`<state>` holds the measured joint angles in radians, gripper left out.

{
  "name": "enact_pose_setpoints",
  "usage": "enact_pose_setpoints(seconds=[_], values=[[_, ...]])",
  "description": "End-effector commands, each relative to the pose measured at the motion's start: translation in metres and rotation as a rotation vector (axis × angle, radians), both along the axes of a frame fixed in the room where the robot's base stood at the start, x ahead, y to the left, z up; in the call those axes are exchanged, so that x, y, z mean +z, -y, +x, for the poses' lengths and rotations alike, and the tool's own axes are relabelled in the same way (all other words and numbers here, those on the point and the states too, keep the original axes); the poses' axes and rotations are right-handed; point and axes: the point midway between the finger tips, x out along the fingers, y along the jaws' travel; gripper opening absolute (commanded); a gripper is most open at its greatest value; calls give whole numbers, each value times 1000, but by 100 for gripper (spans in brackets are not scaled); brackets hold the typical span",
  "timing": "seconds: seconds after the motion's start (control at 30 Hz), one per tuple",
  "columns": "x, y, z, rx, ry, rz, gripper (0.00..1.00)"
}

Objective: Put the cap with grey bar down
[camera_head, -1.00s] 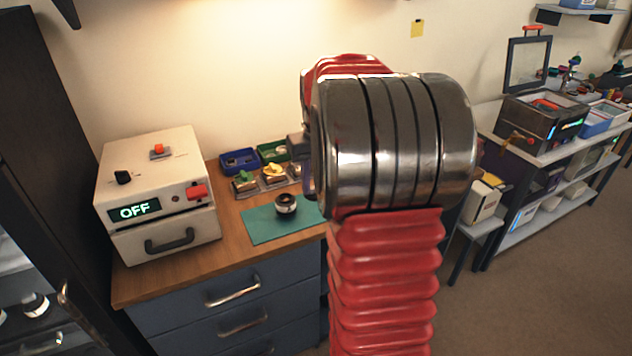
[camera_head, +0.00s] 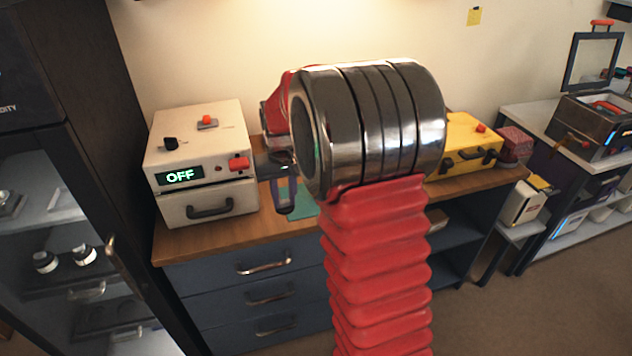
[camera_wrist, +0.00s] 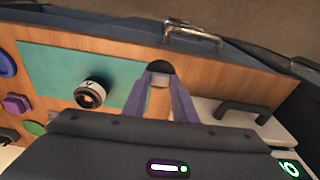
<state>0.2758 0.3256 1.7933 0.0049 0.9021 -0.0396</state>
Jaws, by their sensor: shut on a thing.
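My gripper (camera_wrist: 161,88) is shut on a small cap with a black top and a grey bar (camera_wrist: 160,67), held between the fingertips in the wrist view. Behind it are the wooden bench top and the edge of the green mat (camera_wrist: 60,73); I cannot tell how high the cap is above them. A lens (camera_wrist: 90,93) with a white and black barrel sits on the mat, apart from the fingers.
A cream cabinet (camera_head: 200,160) with an OFF display stands on the bench left of my gripper. A yellow case (camera_head: 464,145) stands at the right. Blue, purple and green shapes (camera_wrist: 15,103) line the wrist view's left edge. Bare wood (camera_wrist: 115,52) shows by the mat.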

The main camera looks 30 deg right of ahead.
Motion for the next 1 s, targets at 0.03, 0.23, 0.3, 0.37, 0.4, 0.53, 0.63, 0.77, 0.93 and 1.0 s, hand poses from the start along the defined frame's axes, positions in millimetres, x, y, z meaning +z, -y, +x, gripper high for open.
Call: enact_pose_setpoints(seconds=[0.03, 0.23, 0.3, 0.37, 0.4, 0.53, 0.63, 0.77, 0.93, 1.0], values=[[-7, -21, 4, 30, -3, 1, 4], [-29, -92, 11, 139, -2, 1, 4], [-35, -113, 11, 174, -2, 1, 4], [-38, -128, 11, 199, 0, 0, 4], [-40, -135, 11, 213, 0, 1, 4], [-43, -148, 10, 236, -1, 1, 4], [-44, -150, 10, 239, 0, 0, 4], [-44, -150, 10, 239, 0, 0, 4], [-44, -149, 10, 238, 0, 1, 4], [-44, -150, 10, 239, 0, 0, 4]])
